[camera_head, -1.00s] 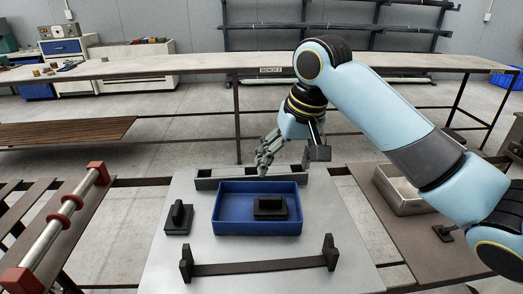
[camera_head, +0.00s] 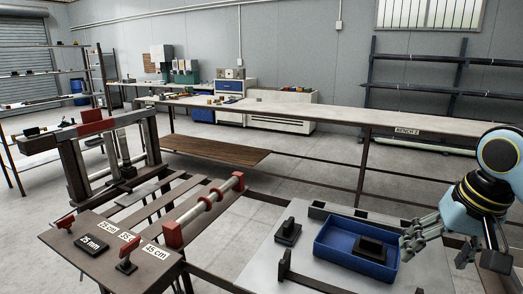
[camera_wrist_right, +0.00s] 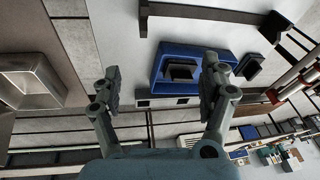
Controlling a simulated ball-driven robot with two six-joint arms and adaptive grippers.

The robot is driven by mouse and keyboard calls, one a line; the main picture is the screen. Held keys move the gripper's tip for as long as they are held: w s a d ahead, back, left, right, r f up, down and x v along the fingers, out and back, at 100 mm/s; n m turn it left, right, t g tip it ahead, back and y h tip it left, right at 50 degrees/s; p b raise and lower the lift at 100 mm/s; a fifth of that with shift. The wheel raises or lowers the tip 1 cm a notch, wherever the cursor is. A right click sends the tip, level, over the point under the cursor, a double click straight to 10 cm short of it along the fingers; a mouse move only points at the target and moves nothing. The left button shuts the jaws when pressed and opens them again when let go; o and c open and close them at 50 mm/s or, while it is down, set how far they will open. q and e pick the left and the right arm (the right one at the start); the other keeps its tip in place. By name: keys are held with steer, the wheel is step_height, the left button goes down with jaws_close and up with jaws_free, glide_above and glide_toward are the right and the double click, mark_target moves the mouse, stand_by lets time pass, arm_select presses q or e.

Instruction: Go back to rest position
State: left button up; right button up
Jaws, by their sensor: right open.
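My right gripper (camera_head: 438,240) is at the right edge of the head view, beside the right end of the blue tray and above the table. Its fingers are spread and empty, which also shows in the right wrist view (camera_wrist_right: 160,88). The blue tray (camera_head: 332,256) sits on the light metal table (camera_head: 250,262) with a black block (camera_head: 369,248) inside. A second black block (camera_head: 288,231) stands on the table left of the tray. My left gripper is not in view.
A rod with red ends (camera_head: 208,205) lies on a rack left of the table. A dark machine frame (camera_head: 75,165) and a plate with length labels (camera_head: 110,250) stand further left. A metal tray (camera_wrist_right: 35,80) shows in the wrist view. A long bench (camera_head: 340,115) runs behind.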

steer(key=s+a+f+n+h, duration=0.1)
steer(key=s+a+f+n, duration=0.2)
steer(key=s, duration=0.8)
steer(key=s+a+f+n, duration=0.2)
steer(key=s+a+n, duration=0.1)
steer(key=s, duration=0.8)
step_height(320, 180, down, 39)
steer(key=s+d+g+b, duration=0.1)
steer(key=s+d+b, duration=0.15)
steer(key=b, duration=0.85)
arm_select(q)
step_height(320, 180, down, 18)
steer(key=b, duration=0.7)
arm_select(e)
steer(key=s+f+m+g, duration=0.1)
steer(key=s+f, duration=1.6)
steer(key=f, duration=0.4)
steer(key=shift+s+d+f, duration=0.2)
steer(key=shift+s+d, duration=0.15)
